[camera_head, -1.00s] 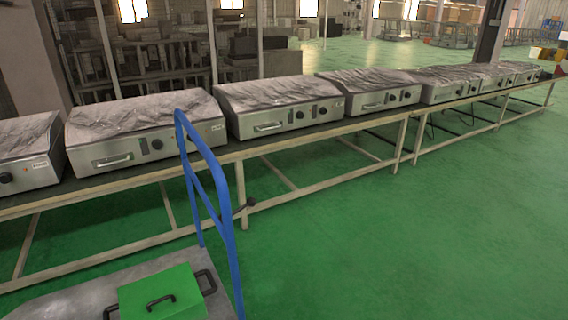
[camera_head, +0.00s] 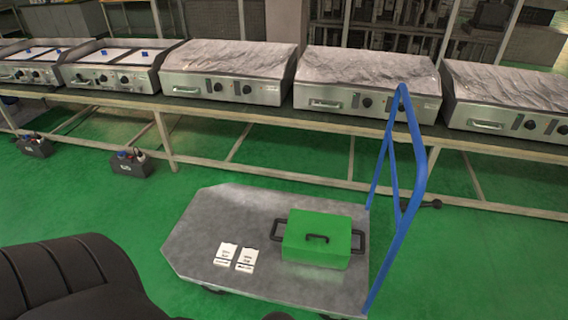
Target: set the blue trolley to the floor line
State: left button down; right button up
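The blue trolley has a grey flat deck (camera_head: 200,235) and an upright blue push handle (camera_head: 408,205) at its right end. It stands on the green floor in front of the long bench. No floor line can be made out. A dark rounded shape, which I take to be part of my arm, fills the lower left corner. Neither gripper shows in the head view.
A long bench (camera_head: 270,117) with several metal heating appliances (camera_head: 228,72) runs behind the trolley. Black boxes (camera_head: 131,163) with small items stand on the floor at left, by the bench legs. Green floor is open left of the trolley. Racks stand behind the bench.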

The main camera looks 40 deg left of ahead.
aim_at(241, 215)
jog(key=u, duration=1.1)
jog(key=i+l+z, duration=0.25)
jog(key=l+z, duration=0.2)
